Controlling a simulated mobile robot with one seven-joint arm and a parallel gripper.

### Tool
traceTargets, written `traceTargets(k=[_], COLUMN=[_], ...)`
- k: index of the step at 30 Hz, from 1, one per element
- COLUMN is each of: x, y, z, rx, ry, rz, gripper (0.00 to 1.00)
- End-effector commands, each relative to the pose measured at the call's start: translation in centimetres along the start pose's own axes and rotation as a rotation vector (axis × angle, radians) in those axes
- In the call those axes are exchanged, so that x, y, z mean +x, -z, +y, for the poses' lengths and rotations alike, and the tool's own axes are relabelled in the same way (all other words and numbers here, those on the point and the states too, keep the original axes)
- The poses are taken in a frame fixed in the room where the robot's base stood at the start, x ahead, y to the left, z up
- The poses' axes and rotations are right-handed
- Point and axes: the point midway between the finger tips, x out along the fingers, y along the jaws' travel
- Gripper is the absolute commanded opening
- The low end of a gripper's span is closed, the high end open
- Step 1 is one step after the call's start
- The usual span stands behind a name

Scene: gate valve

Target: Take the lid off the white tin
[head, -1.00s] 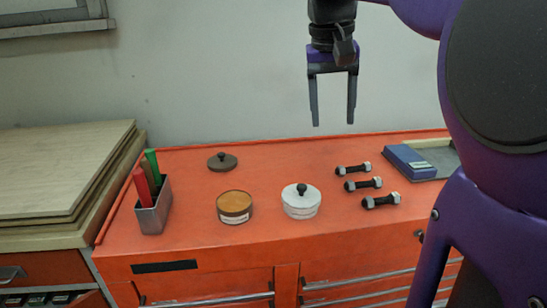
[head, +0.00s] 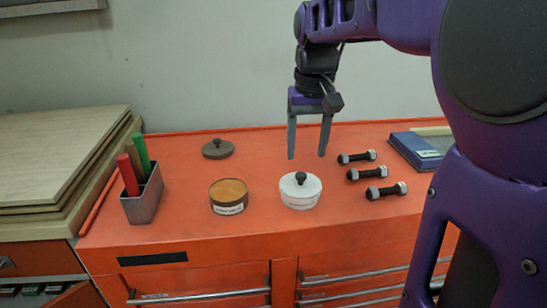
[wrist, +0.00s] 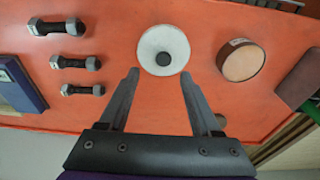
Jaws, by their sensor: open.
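The white tin (head: 300,200) stands upright on the orange cabinet top, with its white lid (head: 289,187) on it and a dark round knob (head: 300,177) in the lid's middle. My gripper (head: 306,157) is open and empty, above the tin and apart from it, fingers pointing down. In the wrist view the lid (wrist: 150,48) lies just beyond and between my open fingertips (wrist: 160,72), its knob (wrist: 163,58) facing the camera.
An open tin with brown contents (head: 228,196) stands left of the white tin. A brown lid (head: 217,149) lies behind it. Several dark bolts (head: 366,174) lie to the right, near a blue box (head: 416,150). A metal holder (head: 145,199) stands at the left.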

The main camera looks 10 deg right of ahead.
Motion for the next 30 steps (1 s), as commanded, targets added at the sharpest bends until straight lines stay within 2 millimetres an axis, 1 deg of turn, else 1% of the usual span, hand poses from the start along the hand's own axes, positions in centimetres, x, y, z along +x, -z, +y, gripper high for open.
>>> traceTargets(k=[1,5,12,15,18,24,26,30], x=[0.5,1.1,4.7,5.6,6.0,6.0,6.0,6.0], y=[0.0,0.0,-0.3,-0.2,-0.2,-0.2,-0.2,-0.2], z=[0.0,-0.1,-0.7,-0.6,-0.6,-0.6,-0.6,-0.6], rx=[0.000,0.000,0.000,0.001,0.001,0.001,0.001,0.001], ry=[0.000,0.000,0.000,0.000,0.000,0.000,0.000,0.000], rz=[0.000,0.000,-0.003,-0.001,0.000,0.001,0.001,0.001], gripper=[0.65,0.65,0.65,0.65,0.65,0.65,0.54,0.29])
